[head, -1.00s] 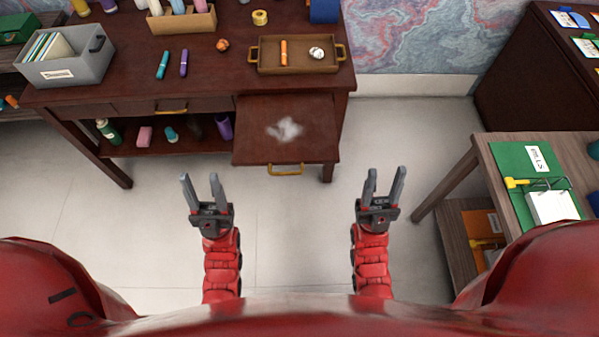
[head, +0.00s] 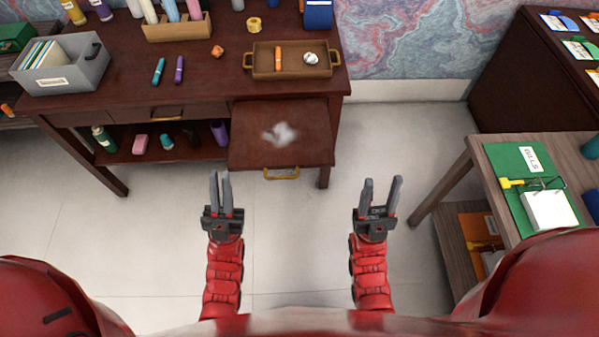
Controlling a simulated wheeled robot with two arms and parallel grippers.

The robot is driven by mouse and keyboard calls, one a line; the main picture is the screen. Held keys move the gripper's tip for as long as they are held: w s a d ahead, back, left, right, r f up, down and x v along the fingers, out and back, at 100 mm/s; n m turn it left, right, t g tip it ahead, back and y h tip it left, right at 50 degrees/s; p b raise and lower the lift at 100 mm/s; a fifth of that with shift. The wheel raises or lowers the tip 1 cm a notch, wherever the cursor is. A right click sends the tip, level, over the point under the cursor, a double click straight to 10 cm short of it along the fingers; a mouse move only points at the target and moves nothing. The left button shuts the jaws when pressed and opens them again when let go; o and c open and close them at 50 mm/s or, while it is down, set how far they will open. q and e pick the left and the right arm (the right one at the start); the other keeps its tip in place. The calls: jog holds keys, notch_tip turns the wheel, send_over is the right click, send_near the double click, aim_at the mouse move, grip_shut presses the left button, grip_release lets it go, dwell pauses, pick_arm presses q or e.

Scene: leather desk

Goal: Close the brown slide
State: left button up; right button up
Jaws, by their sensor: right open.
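The brown slide (head: 300,152) is a flat dark-brown board sticking out from the front right of the desk. A pale grey-white patch (head: 280,134) shows on its top and a brass handle (head: 282,174) on its front edge. My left gripper (head: 220,178) is in front of the slide, to the lower left of the handle and apart from it. Its fingers are close together with a narrow gap, holding nothing that I can see. My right gripper (head: 381,184) is open and empty, to the right of the slide and apart from it.
On the desk (head: 120,85) are a grey file box (head: 62,64), a tray (head: 292,75) with small items, and pens. A closed drawer with a handle (head: 167,115) is left of the slide. A side table (head: 480,160) stands right. Floor between is clear.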

pick_arm(q)
jog(key=w+d+f+m+g+h+b, duration=0.1)
jog(key=d+f+g, duration=0.2)
jog(key=d, duration=0.1)
jog(key=w+d+f+m+g+h, duration=0.1)
jog(key=w+d+f+m+g, duration=0.1)
jog(key=d+f+g, duration=0.1)
jog(key=w+d+f+m+g+h+b, duration=0.1)
jog(key=w+d+f+g+h, duration=0.1)
jog(key=d, duration=0.3)
jog(key=shift+w+d+f+m+g+b, duration=0.15)
jog(key=shift+f+m+g+b, duration=0.15)
jog(key=shift+f+g, duration=0.15)
grip_shut()
jog(key=w+d+f+m+g+y+b, duration=0.15)
jog(key=d+f+g, duration=0.25)
jog(key=d+f, duration=0.4)
jog(key=d+f+m+g+y+b, duration=0.25)
jog(key=d+f+g, duration=0.2)
jog(key=f, duration=0.65)
jog(key=t+y+b, duration=0.6)
jog(key=y+b, duration=0.3)
jog(key=y, duration=0.5)
send_near(310, 167)
jog(key=w+p, duration=0.2)
jog(key=w, duration=0.4)
jog(key=shift+w+p, duration=0.35)
jog(key=shift+w, duration=0.05)
